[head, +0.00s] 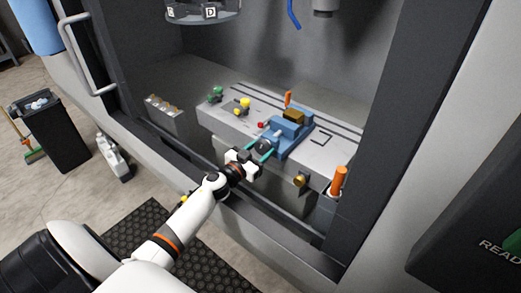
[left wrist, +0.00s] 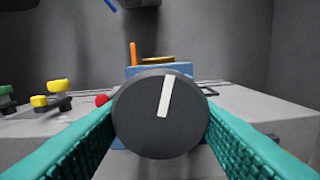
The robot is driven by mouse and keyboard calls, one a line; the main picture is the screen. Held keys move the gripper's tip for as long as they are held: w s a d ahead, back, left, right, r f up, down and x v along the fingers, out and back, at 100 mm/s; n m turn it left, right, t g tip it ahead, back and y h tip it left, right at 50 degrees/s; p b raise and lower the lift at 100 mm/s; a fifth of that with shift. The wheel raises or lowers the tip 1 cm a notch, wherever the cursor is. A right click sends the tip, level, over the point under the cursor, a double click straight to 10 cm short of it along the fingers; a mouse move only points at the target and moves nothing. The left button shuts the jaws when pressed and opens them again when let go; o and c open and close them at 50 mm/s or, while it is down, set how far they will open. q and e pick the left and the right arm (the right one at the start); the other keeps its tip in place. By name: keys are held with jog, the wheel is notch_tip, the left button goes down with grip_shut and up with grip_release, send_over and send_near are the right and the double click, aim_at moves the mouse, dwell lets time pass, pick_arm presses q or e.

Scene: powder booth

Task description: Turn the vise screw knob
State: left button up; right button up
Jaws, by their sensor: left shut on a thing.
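The vise (head: 287,133) is blue and sits on a grey slotted table inside the booth, with a brass-coloured block (head: 293,117) in its jaws. Its screw knob (head: 263,146) is dark and round and faces me. In the left wrist view the knob (left wrist: 158,115) fills the middle, with a white pointer mark standing nearly upright, its top tilted slightly right. My left gripper (head: 261,151) has teal ribbed fingers, one on each side of the knob, shut on it. The lower part of the vise is hidden behind the knob in the wrist view. My right gripper is not in view.
The grey table (head: 230,117) also bears a green knob (head: 215,93), a yellow knob (head: 243,105) and a small red knob (head: 261,125) left of the vise. An orange handle (head: 339,180) stands at the right end.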

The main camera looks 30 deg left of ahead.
pick_arm(q)
jog(key=m, duration=0.5)
jog(key=shift+a+m+b, duration=0.1)
jog(key=shift+m+b, duration=0.2)
jog(key=shift+b, duration=0.05)
jog(key=m+b, duration=0.1)
jog(key=m, duration=0.4)
jog(key=m+b, duration=0.2)
jog(key=m, duration=0.4)
jog(key=shift+r+m, duration=0.1)
jog(key=shift+m, duration=0.3)
jog(key=m+b, duration=0.1)
jog(key=m, duration=0.3)
jog(key=shift+r+m, duration=0.1)
jog(key=shift+m, duration=0.3)
jog(key=o, duration=1)
jog(key=shift+s, duration=0.15)
